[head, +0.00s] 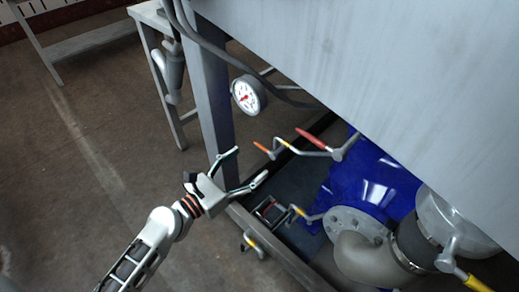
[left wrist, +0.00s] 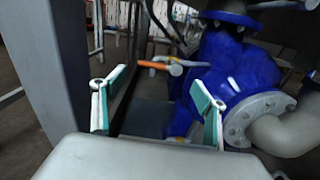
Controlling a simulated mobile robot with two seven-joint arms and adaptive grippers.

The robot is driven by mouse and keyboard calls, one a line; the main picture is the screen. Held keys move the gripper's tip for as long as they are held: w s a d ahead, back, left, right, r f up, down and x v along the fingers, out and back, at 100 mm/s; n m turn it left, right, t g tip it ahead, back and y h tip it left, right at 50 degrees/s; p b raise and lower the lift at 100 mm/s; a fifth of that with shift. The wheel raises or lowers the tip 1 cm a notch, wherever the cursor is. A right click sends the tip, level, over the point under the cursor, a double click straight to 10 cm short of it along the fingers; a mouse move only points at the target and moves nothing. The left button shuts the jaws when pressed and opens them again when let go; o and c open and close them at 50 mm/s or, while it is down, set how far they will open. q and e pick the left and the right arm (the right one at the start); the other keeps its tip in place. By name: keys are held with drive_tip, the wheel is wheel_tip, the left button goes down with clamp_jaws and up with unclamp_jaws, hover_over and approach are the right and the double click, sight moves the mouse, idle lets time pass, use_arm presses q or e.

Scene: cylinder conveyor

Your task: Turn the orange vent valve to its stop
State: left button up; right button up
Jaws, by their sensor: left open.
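The orange vent valve (head: 262,147) is a small lever with an orange handle tip, below the edge of the big grey panel in the head view. In the left wrist view its orange handle (left wrist: 152,65) lies nearly level, ahead of and between my fingers. My left gripper (head: 250,163) is open and empty, its two green-padded fingers spread toward the handle and, as far as I can tell, apart from it. The fingers also show in the left wrist view (left wrist: 156,95). My right gripper is in neither view.
A red-handled lever (head: 312,138) is right beside the orange one. A blue pump body (head: 365,180) with a grey pipe (head: 362,258) stands behind. Yellow-handled valves (head: 300,212) sit lower. A grey post (head: 213,100) and pressure gauge (head: 246,95) are close on the left.

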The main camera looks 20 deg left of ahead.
sight(263, 150)
use_arm(q)
drive_tip(key=x, duration=0.7)
drive_tip(key=shift+w+r, duration=0.1)
drive_tip(key=shift+w, duration=0.25)
drive_tip(key=c, duration=1.6)
